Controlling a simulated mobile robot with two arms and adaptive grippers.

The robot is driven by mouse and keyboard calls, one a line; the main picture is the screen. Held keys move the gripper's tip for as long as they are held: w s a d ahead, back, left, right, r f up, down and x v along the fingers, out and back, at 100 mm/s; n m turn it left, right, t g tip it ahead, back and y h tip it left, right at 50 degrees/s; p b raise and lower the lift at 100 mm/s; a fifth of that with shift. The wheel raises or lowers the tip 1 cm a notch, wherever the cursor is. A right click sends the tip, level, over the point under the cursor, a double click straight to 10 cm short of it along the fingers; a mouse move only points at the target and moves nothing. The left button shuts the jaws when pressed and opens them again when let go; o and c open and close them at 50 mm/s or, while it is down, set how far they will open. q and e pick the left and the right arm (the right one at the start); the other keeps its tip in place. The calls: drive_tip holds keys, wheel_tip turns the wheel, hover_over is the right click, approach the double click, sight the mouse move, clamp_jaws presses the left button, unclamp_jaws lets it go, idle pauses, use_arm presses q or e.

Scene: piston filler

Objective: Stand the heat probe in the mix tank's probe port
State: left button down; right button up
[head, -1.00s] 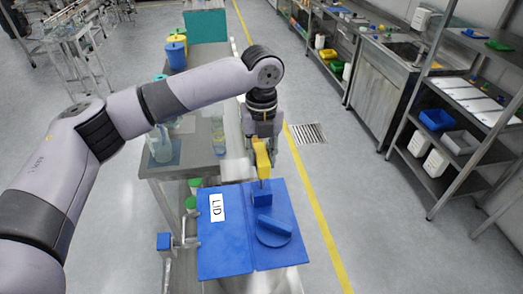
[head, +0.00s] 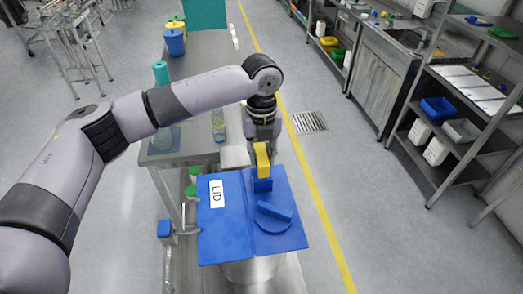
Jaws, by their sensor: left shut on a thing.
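The heat probe's yellow head (head: 263,160) is upright directly above the blue probe port (head: 262,185) on the mix tank's blue lid (head: 225,235). No bare shaft shows between the yellow head and the port, so the probe looks to be down in it; whether it is fully seated I cannot tell. My left gripper (head: 262,142) points down and is shut on the top of the yellow head. Its fingers are partly hidden by the wrist. My right gripper is out of view.
A blue round cover (head: 274,218) with a raised handle sits on the lid near the port. A steel bench (head: 190,155) with bottles stands behind on the left. Shelving (head: 470,120) stands right, across a clear floor.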

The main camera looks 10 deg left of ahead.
use_arm(q)
drive_tip(key=shift+f, duration=1.35)
drive_tip(key=c, duration=1.2)
unclamp_jaws()
drive_tip(key=shift+c, duration=0.2)
wheel_tip(320, 180, up, 12)
